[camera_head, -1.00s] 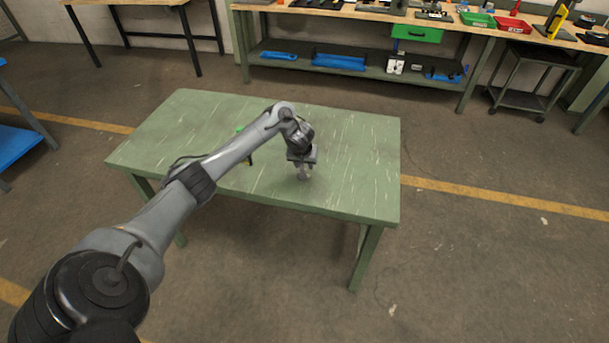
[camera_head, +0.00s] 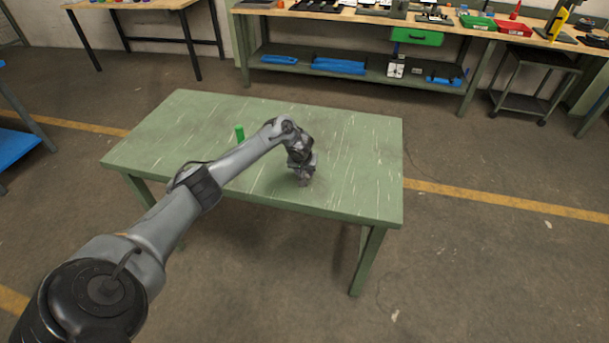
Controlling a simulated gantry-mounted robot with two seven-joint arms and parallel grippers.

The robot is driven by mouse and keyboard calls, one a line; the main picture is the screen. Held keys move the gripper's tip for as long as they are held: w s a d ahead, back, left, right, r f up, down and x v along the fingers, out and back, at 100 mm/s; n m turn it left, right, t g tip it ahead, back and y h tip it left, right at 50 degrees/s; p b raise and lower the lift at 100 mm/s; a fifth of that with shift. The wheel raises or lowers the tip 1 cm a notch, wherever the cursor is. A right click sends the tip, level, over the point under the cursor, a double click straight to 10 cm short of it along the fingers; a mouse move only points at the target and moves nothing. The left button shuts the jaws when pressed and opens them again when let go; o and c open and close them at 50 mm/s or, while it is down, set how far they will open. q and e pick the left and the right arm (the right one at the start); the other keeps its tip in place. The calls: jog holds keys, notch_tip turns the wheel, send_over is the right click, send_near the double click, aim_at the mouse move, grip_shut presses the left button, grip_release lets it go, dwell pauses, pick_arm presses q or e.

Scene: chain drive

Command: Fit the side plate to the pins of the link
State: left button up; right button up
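My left gripper (camera_head: 305,182) points down just above or at the green table (camera_head: 355,150), near its front middle. The fingers are small and dark, and I cannot tell whether they are open or hold anything. My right gripper is not in view.
The rest of the tabletop is clear, mainly on the right and at the back left.

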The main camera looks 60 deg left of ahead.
pick_arm(q)
grip_shut()
jog(key=shift+r, duration=0.1)
